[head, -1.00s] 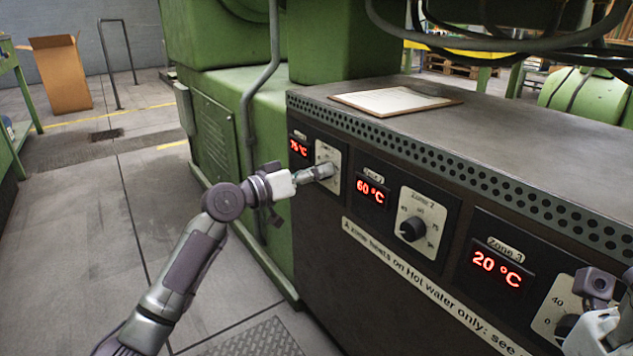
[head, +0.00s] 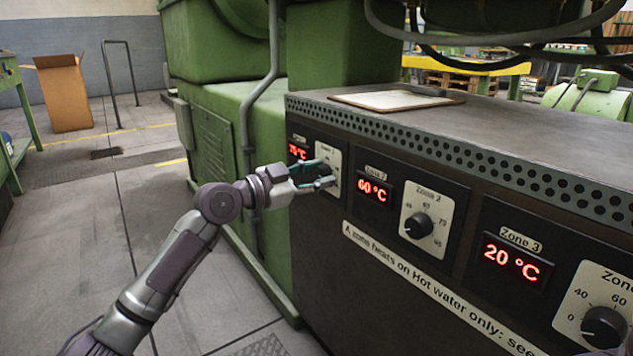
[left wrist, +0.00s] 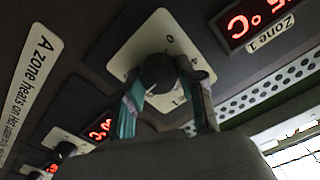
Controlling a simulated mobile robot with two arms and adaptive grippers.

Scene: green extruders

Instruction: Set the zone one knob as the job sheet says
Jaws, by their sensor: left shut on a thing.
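The zone one knob is a dark round knob (left wrist: 158,73) on a pale dial plate (head: 331,158). My left gripper (head: 325,173) is at this plate, at the far left of the panel. In the left wrist view its two fingers (left wrist: 162,82) are around the knob, shut on it, and hide part of the dial. In the head view the fingers cover the knob. The zone one display (head: 298,152) glows red and seems to read 75 °C. A clipboard with a pale sheet (head: 390,99) lies on the cabinet top; its writing is unreadable. My right gripper is not in view.
The zone two knob (head: 418,226) and its 60 °C display (head: 373,190) are right of my left gripper. The zone three knob (head: 603,327) and 20 °C display (head: 511,262) are further right. A grey pipe (head: 245,130) runs down the green machine behind my left gripper.

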